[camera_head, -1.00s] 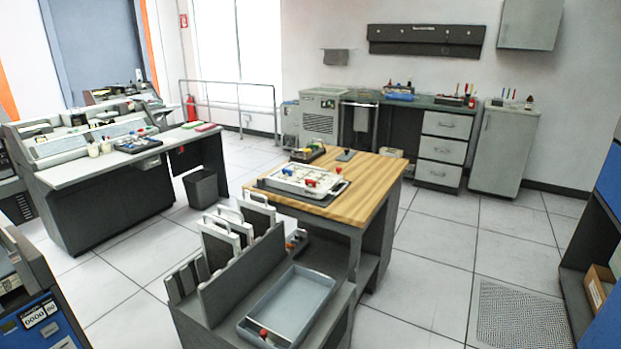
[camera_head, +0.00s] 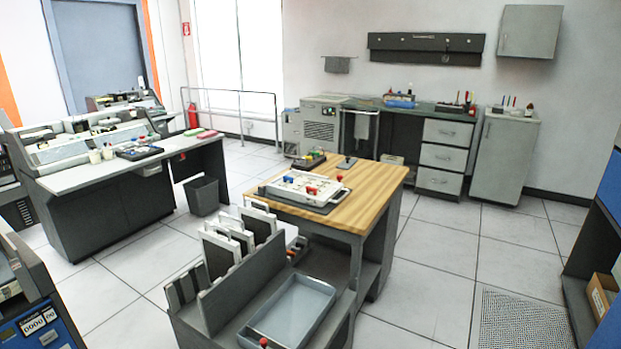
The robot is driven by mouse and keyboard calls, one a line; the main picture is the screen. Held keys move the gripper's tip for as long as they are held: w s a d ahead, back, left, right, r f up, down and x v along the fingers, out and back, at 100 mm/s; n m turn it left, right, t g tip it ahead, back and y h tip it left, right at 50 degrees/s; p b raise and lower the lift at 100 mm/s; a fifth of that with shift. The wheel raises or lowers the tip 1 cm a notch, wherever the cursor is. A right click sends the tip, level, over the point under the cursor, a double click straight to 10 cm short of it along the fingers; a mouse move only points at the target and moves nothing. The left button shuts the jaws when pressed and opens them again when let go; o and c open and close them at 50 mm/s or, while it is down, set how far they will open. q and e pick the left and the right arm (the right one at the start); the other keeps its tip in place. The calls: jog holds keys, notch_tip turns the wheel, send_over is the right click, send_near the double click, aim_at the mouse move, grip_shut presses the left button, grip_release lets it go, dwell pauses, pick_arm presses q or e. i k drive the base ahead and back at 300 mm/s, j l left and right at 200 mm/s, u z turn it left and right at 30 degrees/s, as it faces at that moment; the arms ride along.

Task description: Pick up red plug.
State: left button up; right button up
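A white board (camera_head: 300,184) on a dark tray lies on the wooden-topped table (camera_head: 372,188) in the middle. A small red plug-like piece (camera_head: 311,190) is on the board. One more red knob-like piece (camera_head: 264,342) shows at the near end of the grey tray in front, cut close to the bottom edge. The pieces are too small to tell exactly which is a plug. Neither of my grippers is in view.
A rack with upright panels (camera_head: 236,243) and a shallow grey tray (camera_head: 297,306) stand in front of the table. A console desk (camera_head: 105,172) is at the left and a waste bin (camera_head: 201,196) beside it. A workbench (camera_head: 444,156) lines the back wall.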

aim_at(309, 189)
jog(key=i+l+z, duration=0.6)
jog(key=i, duration=0.2)
jog(key=i+l+z, duration=0.2)
jog(key=i+z, duration=0.45)
jog(key=i, duration=0.25)
jog(key=i+l+u, duration=0.1)
jog(key=i+u, duration=0.25)
jog(key=i, duration=0.2)
jog(key=i+l+u, duration=0.35)
jog(key=i, duration=0.2)
jog(key=i+l+u, duration=0.15)
jog(key=u, duration=0.35)
jog(key=i+l+u, duration=0.3)
jog(key=u, duration=0.2)
jog(key=i+l+u, duration=0.15)
jog(key=l+u, duration=0.15)
jog(key=u, duration=0.2)
jog(key=i+l+u, duration=0.1)
jog(key=l+u, duration=0.25)
jog(key=u, duration=0.15)
